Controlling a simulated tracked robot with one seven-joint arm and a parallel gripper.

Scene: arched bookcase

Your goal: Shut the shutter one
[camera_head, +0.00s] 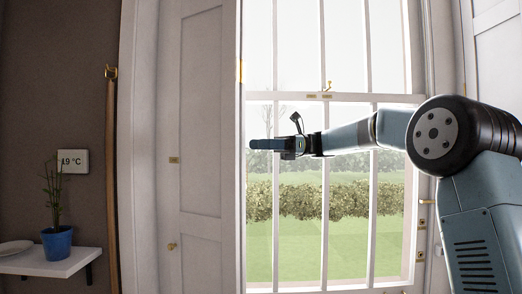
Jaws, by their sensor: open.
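A tall white panelled shutter (203,115) stands at the left side of the window, folded back so the glass is uncovered. It has a small brass knob (171,247) low on its left part and a brass plate (174,160) above. Another white panel (498,55) shows at the far right, partly hidden by my arm. I cannot tell which one is shutter one. My gripper (252,144) points left in front of the window, close to the left shutter's right edge in the picture. It is empty, seen side-on, and appears apart from the shutter.
The sash window (326,97) shows hedge and lawn outside. A temperature display (74,161) hangs on the dark wall. A wooden pole (112,190) stands beside the window frame.

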